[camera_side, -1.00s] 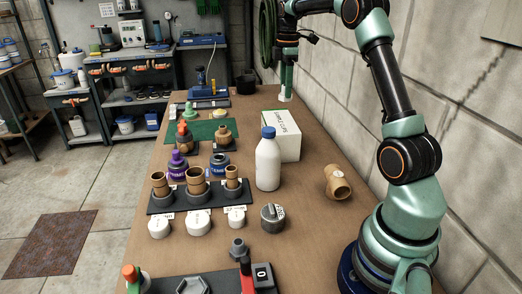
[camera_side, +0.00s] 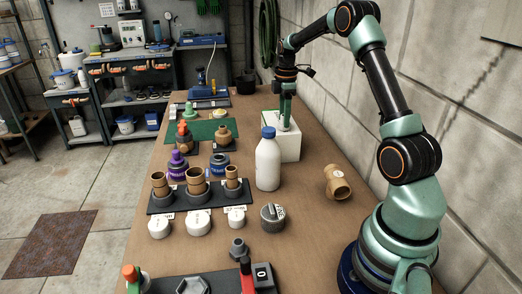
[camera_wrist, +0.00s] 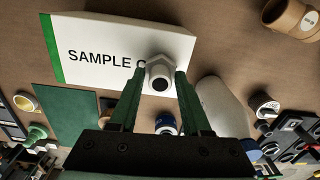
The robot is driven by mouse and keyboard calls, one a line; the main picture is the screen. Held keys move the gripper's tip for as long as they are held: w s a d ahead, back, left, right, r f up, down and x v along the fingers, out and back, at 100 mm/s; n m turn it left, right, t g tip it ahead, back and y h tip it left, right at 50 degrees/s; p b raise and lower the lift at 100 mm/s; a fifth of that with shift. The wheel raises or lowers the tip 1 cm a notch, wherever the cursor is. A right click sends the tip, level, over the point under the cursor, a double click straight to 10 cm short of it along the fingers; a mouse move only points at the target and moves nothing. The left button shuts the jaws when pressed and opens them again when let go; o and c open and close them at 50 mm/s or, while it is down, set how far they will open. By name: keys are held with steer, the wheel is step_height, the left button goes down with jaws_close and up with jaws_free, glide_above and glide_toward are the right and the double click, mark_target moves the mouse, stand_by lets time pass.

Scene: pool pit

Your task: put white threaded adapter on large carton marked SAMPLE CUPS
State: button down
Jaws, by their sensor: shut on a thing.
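My gripper (camera_side: 286,118) is shut on the white threaded adapter (camera_wrist: 160,72), which sits between the two green fingertips (camera_wrist: 159,84) in the wrist view. The adapter has a hexagonal collar and a dark round opening. The large white carton (camera_side: 286,149) marked SAMPLE CUPS stands on the bench. Its printed top also shows in the wrist view (camera_wrist: 90,40), with the adapter covering part of the word CUPS. The adapter is over the carton's top face, near or on it; I cannot tell whether they touch.
A white bottle with a blue cap (camera_side: 268,162) stands close in front of the carton. A tan pipe tee (camera_side: 337,182) lies to the right. A green mat (camera_side: 190,130) and several fittings on black racks are to the left. The wall runs along the right side.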

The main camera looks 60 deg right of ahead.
steer(key=shift+c, duration=1.8)
jaws_free()
steer(key=shift+f, duration=0.1)
step_height(320, 180, up, 12)
steer(key=a+r+m+t, duration=0.15)
steer(key=a+r, duration=0.25)
steer(key=a, duration=0.5)
steer(key=s+a+f+m+t, duration=0.1)
steer(key=s+a+m, duration=0.3)
steer(key=a, duration=0.6)
steer(key=s+a+f+m+t, duration=0.2)
steer(key=s+a+m+t, duration=0.1)
steer(key=s+a, duration=0.6)
steer(key=shift+a+f+m, duration=0.25)
steer(key=shift+a+m, duration=0.3)
